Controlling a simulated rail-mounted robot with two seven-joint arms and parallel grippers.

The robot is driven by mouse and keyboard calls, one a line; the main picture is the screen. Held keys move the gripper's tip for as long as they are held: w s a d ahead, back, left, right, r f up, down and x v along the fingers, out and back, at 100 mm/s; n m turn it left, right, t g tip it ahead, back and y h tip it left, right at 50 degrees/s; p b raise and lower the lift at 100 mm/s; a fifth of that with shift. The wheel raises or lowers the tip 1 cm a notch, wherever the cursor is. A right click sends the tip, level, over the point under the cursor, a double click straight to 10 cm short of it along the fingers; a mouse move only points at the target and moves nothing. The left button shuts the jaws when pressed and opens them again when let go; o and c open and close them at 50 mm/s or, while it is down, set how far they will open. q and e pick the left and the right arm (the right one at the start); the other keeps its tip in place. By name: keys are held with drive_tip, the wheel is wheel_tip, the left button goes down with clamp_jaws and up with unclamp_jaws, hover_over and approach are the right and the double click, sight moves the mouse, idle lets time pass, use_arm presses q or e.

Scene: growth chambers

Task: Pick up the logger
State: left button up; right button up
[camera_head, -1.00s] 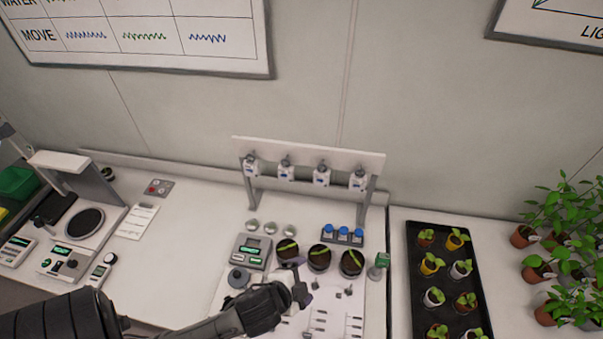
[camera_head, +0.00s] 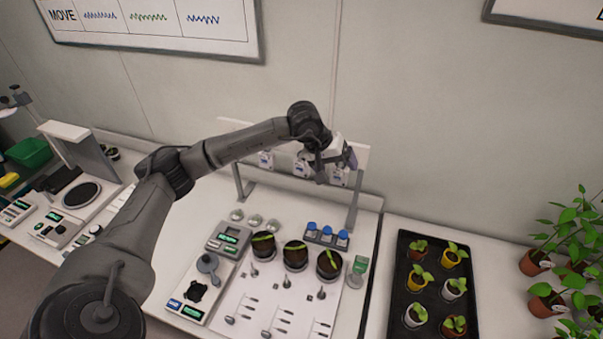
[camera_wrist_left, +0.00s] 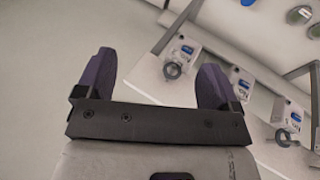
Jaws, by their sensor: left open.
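Several small white units with blue marks, which look like loggers, hang from a white rack (camera_head: 238,126) at the back of the bench. One is the left unit (camera_head: 265,159). My left gripper (camera_head: 336,165) is raised in front of the rack's right part and hides some of it. In the left wrist view the open, empty gripper (camera_wrist_left: 155,65) has purple fingers. A hanging unit with a ring (camera_wrist_left: 179,52) shows close to its right finger, and another unit (camera_wrist_left: 242,86) lies farther right. No unit is between the fingers. My right gripper is out of view.
Below the rack stand three dark pots (camera_head: 296,256), blue-capped bottles (camera_head: 327,234) and a small green-topped item (camera_head: 359,266). A black tray (camera_head: 404,262) of seedlings stands right. The wall is close behind the rack.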

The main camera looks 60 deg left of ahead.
sight(300, 157)
use_arm(q)
drive_tip(key=s+a+r+g+y, duration=0.1)
drive_tip(key=s+a+r+y, duration=0.1)
drive_tip(key=a, duration=0.4)
drive_tip(key=s+a+r+g+y, duration=0.1)
drive_tip(key=s+a+y, duration=0.15)
drive_tip(key=a, duration=0.35)
drive_tip(key=shift+m+y, duration=0.25)
drive_tip(key=shift+m, duration=0.05)
drive_tip(key=x, duration=0.6)
drive_tip(key=shift+w+a+f, duration=0.25)
drive_tip(key=shift+a, duration=0.2)
drive_tip(key=shift+w+a+f, duration=0.1)
drive_tip(key=shift+w+f, duration=0.05)
drive_tip(key=shift+f, duration=0.3)
drive_tip(key=shift+w+a+f+p, duration=0.1)
drive_tip(key=shift+f+p, duration=0.3)
drive_tip(key=shift+p, duration=0.1)
drive_tip(key=p+x, duration=0.1)
drive_tip(key=x, duration=0.2)
drive_tip(key=shift+f, duration=0.2)
drive_tip(key=shift+a+f, duration=0.2)
drive_tip(key=shift+f, duration=0.3)
